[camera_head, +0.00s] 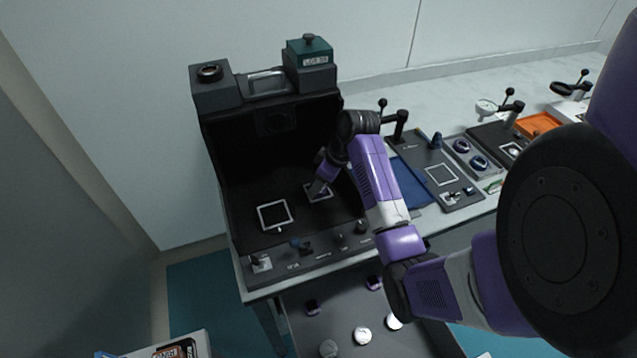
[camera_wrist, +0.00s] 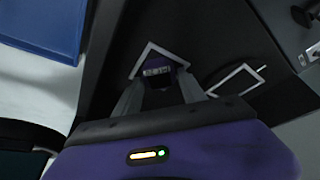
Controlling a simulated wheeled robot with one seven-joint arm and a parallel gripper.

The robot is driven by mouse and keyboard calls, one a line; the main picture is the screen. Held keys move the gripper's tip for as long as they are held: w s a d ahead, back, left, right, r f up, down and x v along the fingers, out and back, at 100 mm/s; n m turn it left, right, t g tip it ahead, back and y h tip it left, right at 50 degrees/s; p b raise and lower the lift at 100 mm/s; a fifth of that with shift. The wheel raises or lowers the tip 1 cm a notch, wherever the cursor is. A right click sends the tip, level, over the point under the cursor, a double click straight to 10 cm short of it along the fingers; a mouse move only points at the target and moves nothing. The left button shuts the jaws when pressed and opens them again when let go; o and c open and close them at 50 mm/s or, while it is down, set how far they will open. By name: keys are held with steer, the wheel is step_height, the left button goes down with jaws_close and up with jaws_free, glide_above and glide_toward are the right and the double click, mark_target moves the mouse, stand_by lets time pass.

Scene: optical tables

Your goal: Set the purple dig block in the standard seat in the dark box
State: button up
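The purple dig block (camera_wrist: 156,66) shows between my fingertips in the wrist view, with a pale label on its face. My gripper (camera_wrist: 160,82) appears shut on it; the fingers meet its sides. A white square outline (camera_wrist: 137,70) on the dark floor frames the block. In the head view my gripper (camera_head: 319,189) is low inside the dark box (camera_head: 238,165), over the right-hand white outline (camera_head: 329,195). The arm partly hides that outline. I cannot tell whether the block touches the floor. A second, empty white outline (camera_head: 260,217) lies to the left.
Several small knobs and fittings line the box's front strip (camera_head: 320,254). A blue mat (camera_head: 410,183) and a dark panel (camera_head: 427,160) with another white outline stand right of the box. A green-topped unit (camera_head: 308,50) sits on its top.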

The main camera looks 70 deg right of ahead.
steer(key=p+v, duration=0.2)
steer(key=v, duration=1)
steer(key=shift+r, duration=0.2)
stand_by(0.4)
